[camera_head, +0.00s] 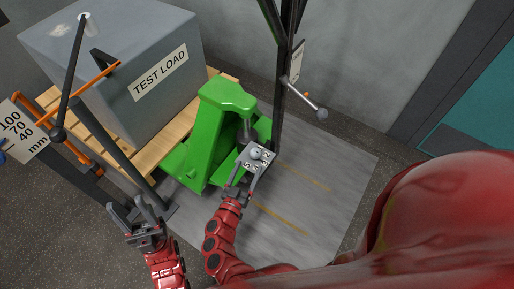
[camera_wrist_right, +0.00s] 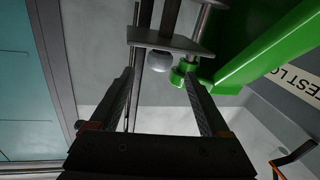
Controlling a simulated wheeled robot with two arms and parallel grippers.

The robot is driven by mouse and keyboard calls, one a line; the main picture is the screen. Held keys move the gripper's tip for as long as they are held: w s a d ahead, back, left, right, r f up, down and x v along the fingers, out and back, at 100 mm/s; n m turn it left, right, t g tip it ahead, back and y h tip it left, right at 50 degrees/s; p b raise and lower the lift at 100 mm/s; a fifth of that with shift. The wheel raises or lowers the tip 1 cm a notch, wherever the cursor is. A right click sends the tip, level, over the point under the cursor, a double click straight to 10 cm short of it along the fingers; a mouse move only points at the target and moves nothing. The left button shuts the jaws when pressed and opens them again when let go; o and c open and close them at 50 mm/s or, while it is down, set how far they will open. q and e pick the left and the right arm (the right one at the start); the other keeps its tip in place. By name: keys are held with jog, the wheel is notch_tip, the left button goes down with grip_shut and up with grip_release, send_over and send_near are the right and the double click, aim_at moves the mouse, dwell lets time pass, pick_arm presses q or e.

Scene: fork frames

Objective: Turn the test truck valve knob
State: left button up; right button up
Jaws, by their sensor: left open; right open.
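The valve knob (camera_head: 256,153) is a small grey rounded knob on a marked plate (camera_head: 247,164) beside the green truck body (camera_head: 216,130). My right gripper (camera_head: 244,180) is open just in front of the plate, on its near side. In the right wrist view the grey knob (camera_wrist_right: 161,60) shows beside the plate (camera_wrist_right: 165,43), ahead of and roughly between the open fingertips (camera_wrist_right: 160,78). I see no contact with the knob. My left gripper (camera_head: 140,212) is open and empty at the lower left, away from the knob.
A grey test load (camera_head: 120,65) sits on a wooden pallet (camera_head: 165,147) at the left. A dark upright post (camera_head: 282,85) with a lever (camera_head: 304,98) stands behind the plate.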

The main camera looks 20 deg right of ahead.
aim_at(255, 153)
jog(key=b+x, duration=0.1)
jog(key=x, duration=0.9)
jog(key=shift+w+d+b, duration=0.1)
jog(key=shift+b, duration=0.3)
grip_shut()
